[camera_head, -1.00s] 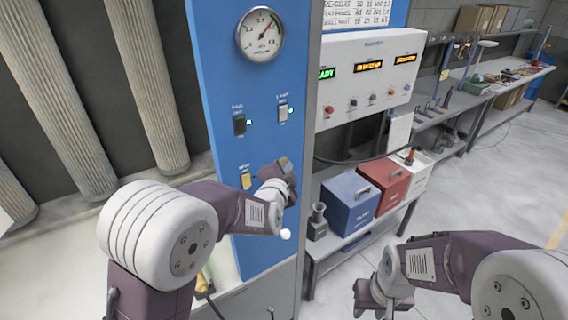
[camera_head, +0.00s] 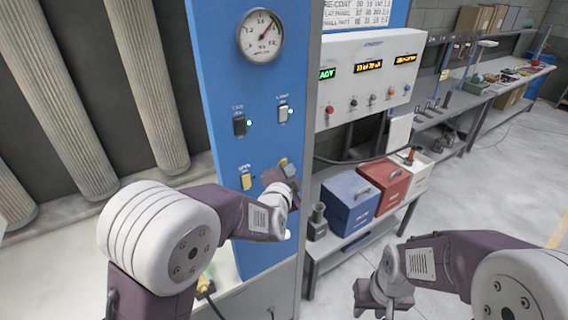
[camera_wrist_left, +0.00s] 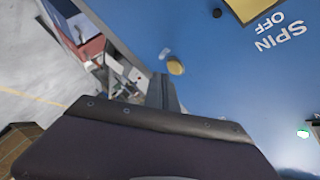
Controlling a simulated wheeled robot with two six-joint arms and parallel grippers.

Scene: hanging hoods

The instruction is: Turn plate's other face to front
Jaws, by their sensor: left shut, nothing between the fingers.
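No plate that I can pick out for certain shows in either view. My left gripper (camera_head: 286,176) is shut and empty, close in front of the blue panel (camera_head: 218,110). A small yellow knob (camera_head: 284,162) shows just above it, and also in the left wrist view (camera_wrist_left: 175,66), apart from the gripper body. A yellow switch (camera_head: 246,181) is to the left of the gripper; its label reads SPIN OFF (camera_wrist_left: 283,32) in the left wrist view. My right gripper (camera_head: 369,299) hangs low at the front right, and its fingers are too unclear to read.
Blue (camera_head: 350,203) and red (camera_head: 385,184) boxes stand on a shelf to the right. Fluted columns (camera_head: 58,100) hang at left. The floor at right is clear.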

